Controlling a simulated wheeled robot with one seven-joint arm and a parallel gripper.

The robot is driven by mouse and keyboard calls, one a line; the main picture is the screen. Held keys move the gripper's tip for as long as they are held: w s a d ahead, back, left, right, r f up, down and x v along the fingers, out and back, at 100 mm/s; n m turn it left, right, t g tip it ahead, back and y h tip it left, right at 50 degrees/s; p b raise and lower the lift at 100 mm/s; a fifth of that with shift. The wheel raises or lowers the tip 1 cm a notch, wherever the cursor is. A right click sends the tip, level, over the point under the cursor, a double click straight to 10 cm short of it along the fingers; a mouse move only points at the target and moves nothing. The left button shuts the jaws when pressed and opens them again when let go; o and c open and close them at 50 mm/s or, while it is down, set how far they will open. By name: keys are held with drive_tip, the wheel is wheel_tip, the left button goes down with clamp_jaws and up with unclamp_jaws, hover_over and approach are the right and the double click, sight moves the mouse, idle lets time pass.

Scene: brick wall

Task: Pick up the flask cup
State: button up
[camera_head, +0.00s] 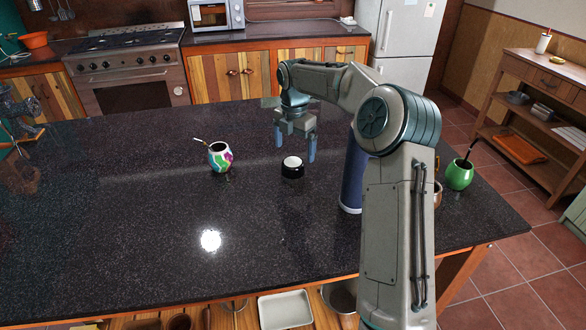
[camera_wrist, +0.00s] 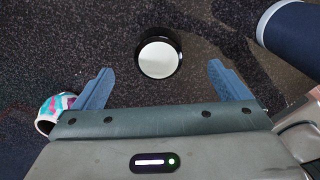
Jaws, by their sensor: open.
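The flask cup (camera_head: 292,168), a small black cylinder with a white disc on top, stands on the dark countertop. In the wrist view the flask cup (camera_wrist: 159,55) shows its pale round top near the upper middle. My gripper (camera_head: 294,148) is above the counter, just behind the cup in the head view, fingers pointing down. In the wrist view my gripper (camera_wrist: 157,85) has its two blue fingers wide apart, with the cup centred beyond their tips and apart from them. Nothing is between the fingers.
A blue flask (camera_head: 354,175) stands to the right, partly behind my arm; it also shows in the wrist view (camera_wrist: 290,35). A colourful mate cup with a straw (camera_head: 220,156) stands left, a green one (camera_head: 459,174) at the right. The counter's (camera_head: 120,220) front left is clear.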

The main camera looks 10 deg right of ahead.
sight(293, 161)
drive_tip(key=shift+a+f+p, duration=0.2)
drive_tip(key=shift+f+p, duration=0.35)
drive_tip(key=shift+f, duration=3.4)
drive_tip(key=c, duration=1.1)
